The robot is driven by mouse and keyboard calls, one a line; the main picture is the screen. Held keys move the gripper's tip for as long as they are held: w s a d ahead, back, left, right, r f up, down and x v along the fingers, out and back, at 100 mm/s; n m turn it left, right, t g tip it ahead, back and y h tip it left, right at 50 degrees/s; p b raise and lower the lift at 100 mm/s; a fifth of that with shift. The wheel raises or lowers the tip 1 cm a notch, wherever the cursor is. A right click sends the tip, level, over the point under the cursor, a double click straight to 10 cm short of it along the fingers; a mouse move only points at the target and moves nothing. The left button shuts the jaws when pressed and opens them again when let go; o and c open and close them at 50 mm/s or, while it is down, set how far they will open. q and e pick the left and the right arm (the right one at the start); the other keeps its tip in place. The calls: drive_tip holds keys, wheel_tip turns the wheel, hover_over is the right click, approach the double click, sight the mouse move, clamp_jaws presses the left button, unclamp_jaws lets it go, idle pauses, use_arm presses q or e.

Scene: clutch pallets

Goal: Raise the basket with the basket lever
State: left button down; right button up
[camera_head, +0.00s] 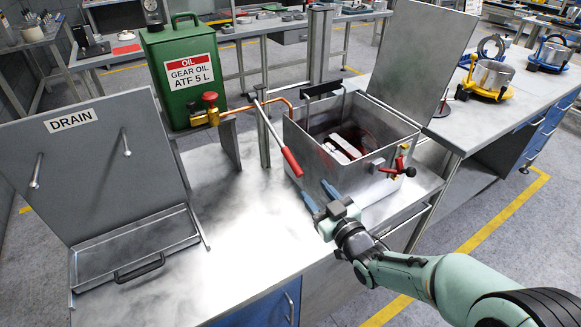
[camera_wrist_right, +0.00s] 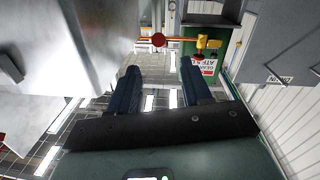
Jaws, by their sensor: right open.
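The basket lever (camera_head: 274,138) is a thin metal rod with a red grip, slanting down towards me along the left side of the metal tank (camera_head: 377,176). A black handle (camera_head: 322,90) on an upright stands at the tank's back left. Inside the open tank are pale parts and a dark reddish bottom; the basket itself is hard to make out. My right gripper (camera_head: 318,196) is open and empty, just in front of and below the red grip, apart from it. In the right wrist view its two fingers (camera_wrist_right: 160,76) are spread, with a round red end (camera_wrist_right: 158,40) beyond them. My left gripper is out of view.
A red-handled valve (camera_head: 398,170) sits on the tank's right front. A green oil can (camera_head: 183,72) with a brass tap (camera_head: 207,112) stands behind. The drain tray (camera_head: 135,258) with its raised lid is at left. The bench top (camera_head: 235,235) between is clear.

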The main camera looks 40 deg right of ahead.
sight(298, 170)
drive_tip(key=w, duration=0.4)
drive_tip(key=w+d, duration=0.1)
drive_tip(key=w, duration=0.3)
drive_tip(key=w+d, duration=0.1)
drive_tip(key=w, duration=0.3)
drive_tip(key=shift+d, duration=0.1)
drive_tip(key=shift+r, duration=0.1)
clamp_jaws()
